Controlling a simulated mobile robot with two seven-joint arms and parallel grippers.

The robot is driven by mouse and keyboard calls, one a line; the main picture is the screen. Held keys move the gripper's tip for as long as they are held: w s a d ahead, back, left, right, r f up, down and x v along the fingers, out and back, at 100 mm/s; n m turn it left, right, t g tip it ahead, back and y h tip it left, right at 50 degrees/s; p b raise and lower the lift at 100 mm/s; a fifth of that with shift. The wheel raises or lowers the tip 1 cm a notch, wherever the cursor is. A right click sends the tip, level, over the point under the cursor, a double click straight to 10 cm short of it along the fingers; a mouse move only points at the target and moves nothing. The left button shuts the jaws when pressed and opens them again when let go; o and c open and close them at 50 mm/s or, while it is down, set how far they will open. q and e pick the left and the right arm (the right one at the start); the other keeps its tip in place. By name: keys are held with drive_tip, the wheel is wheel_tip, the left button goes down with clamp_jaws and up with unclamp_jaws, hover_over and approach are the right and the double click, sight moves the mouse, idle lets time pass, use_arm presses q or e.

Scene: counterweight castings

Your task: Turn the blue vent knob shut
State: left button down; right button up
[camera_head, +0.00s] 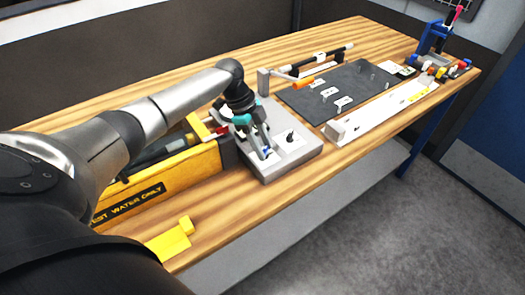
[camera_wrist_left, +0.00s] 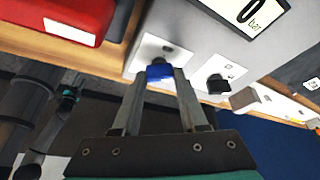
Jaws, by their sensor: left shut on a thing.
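The blue vent knob (camera_wrist_left: 159,72) sits on a white plate on the face of a grey block (camera_head: 268,168). My left gripper (camera_wrist_left: 163,75) is shut on the blue knob, with one finger on each side of it in the left wrist view. In the head view my left gripper (camera_head: 267,152) reaches down onto the block, and only a little blue shows between its fingers. A black knob (camera_wrist_left: 217,85) is on a second plate beside it; it also shows in the head view (camera_head: 290,137). The knob's exact angle is hard to tell. My right gripper is not in view.
A yellow case (camera_head: 165,182) marked "TEST WATER ONLY" stands left of the block. A yellow piece (camera_head: 172,241) lies near the front edge. A dark mat (camera_head: 335,92) and a long white bar (camera_head: 385,112) lie to the right. A gauge display (camera_wrist_left: 246,12) is close to the knobs.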

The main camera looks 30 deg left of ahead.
use_arm(q)
drive_tip(key=m+b, duration=0.1)
drive_tip(key=m+g+b, duration=0.1)
drive_tip(key=m, duration=0.1)
drive_tip(key=shift+w+f+m, duration=0.1)
drive_tip(key=shift+w+m, duration=0.05)
drive_tip(key=shift+m, duration=0.15)
drive_tip(key=shift+m+g+b, duration=0.7)
drive_tip(key=shift+m+b, duration=0.2)
drive_tip(key=shift+m, duration=0.3)
drive_tip(key=shift+m+y, duration=0.3)
drive_tip(key=shift+c, duration=2.2)
unclamp_jaws()
drive_tip(key=p+v, duration=0.1)
drive_tip(key=v, duration=1.4)
